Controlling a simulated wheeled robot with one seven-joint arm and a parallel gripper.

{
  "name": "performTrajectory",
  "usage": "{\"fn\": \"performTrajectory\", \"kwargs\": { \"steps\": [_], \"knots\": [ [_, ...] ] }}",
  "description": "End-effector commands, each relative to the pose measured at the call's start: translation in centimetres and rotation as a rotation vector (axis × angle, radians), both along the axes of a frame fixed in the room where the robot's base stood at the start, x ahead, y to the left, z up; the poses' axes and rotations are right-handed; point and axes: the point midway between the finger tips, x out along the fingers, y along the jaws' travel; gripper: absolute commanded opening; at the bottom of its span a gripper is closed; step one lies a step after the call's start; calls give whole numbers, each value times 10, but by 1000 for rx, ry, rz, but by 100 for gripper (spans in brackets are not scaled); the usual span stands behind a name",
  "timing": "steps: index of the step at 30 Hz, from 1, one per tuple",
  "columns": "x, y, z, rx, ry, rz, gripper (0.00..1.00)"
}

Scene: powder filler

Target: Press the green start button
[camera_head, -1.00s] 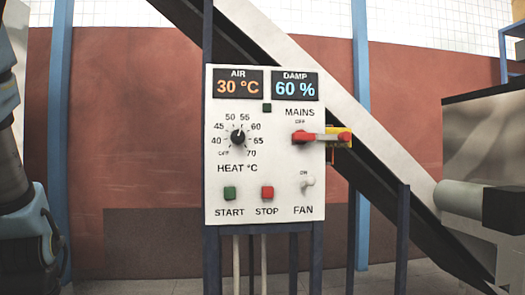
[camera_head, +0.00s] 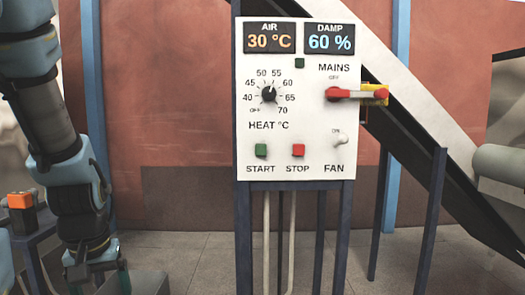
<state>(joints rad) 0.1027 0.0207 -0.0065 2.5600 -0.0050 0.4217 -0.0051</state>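The green start button (camera_head: 261,150) sits at the lower left of the white control panel (camera_head: 245,100), above the word START. The red stop button (camera_head: 298,150) is just right of it. My gripper (camera_head: 98,284) hangs pointing down at the lower left, well left of and below the panel, apart from the buttons. Its fingertips are at the picture's bottom edge, so I cannot tell whether it is open or shut. Nothing covers the green button.
The panel has a heat dial (camera_head: 269,94), a red mains lever (camera_head: 355,94) and a fan switch (camera_head: 339,139). It stands on dark blue posts. An orange block (camera_head: 20,200) is at far left. Floor between my gripper and the panel looks clear.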

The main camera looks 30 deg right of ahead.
Motion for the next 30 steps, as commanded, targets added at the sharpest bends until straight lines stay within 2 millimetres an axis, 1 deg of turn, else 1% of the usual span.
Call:
{"fn": "performTrajectory", "kwargs": {
  "steps": [10, 30],
  "knots": [
    [0, 0, 0, 0, 0, 0, 86],
    [0, 0, 0, 0, 0, 0, 11]
  ]
}}
